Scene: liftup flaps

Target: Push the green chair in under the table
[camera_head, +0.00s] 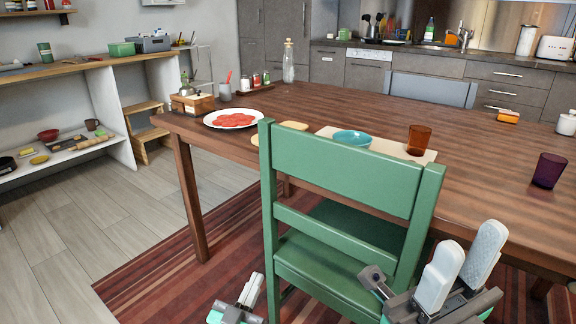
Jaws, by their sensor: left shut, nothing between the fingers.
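The green chair (345,172) stands at the near side of the brown wooden table (320,101), with its backrest towards me. The front part of its seat (335,268) reaches under the table edge, and the backrest stands out on my side. My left gripper (249,291) is low at the left of the chair, shut and empty; whether it touches the chair is unclear. My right gripper (467,262) is beside the chair's right back post, with its two pale fingers apart and nothing seen between them. A dark part of it comes close to the post.
On the table are a plate of red slices (234,119), a teal bowl (352,139), an orange cup (418,140) and a purple cup (548,170). A striped rug (160,266) lies below. A table leg (189,200) stands left of the chair. Floor at left is clear.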

